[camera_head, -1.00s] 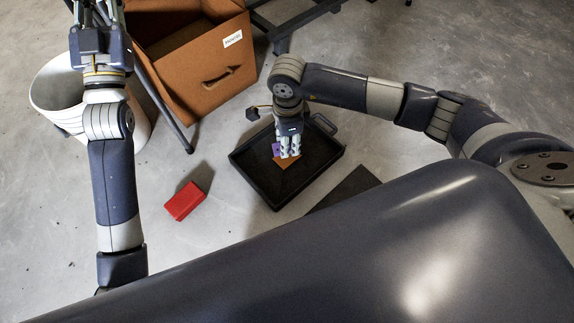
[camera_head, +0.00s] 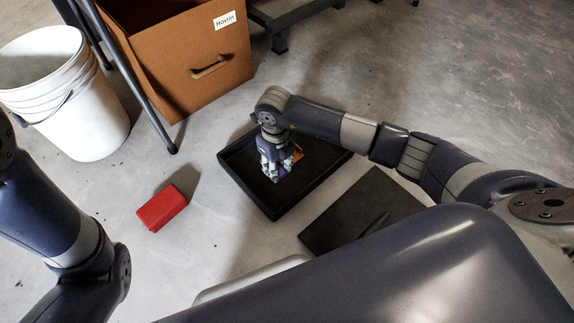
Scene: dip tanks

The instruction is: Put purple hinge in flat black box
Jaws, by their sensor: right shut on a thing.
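The flat black box (camera_head: 311,176) is a shallow open tray on the floor in the middle of the head view. My right gripper (camera_head: 274,176) points down inside the box's outline and is shut on the purple hinge. Only a small purple bit of the hinge (camera_head: 282,173) shows at the fingertips; the fingers hide the rest. I cannot tell whether the hinge touches the box floor. An orange piece (camera_head: 298,153) lies in the box, partly behind the gripper. My left arm shows at the left edge, but its gripper is out of view.
A red block (camera_head: 162,208) lies on the floor left of the box. A dark flat panel (camera_head: 362,212) lies to its right. A white bucket (camera_head: 88,110) and a brown box with a label (camera_head: 190,60) stand behind. A dark leg (camera_head: 140,95) stands between them.

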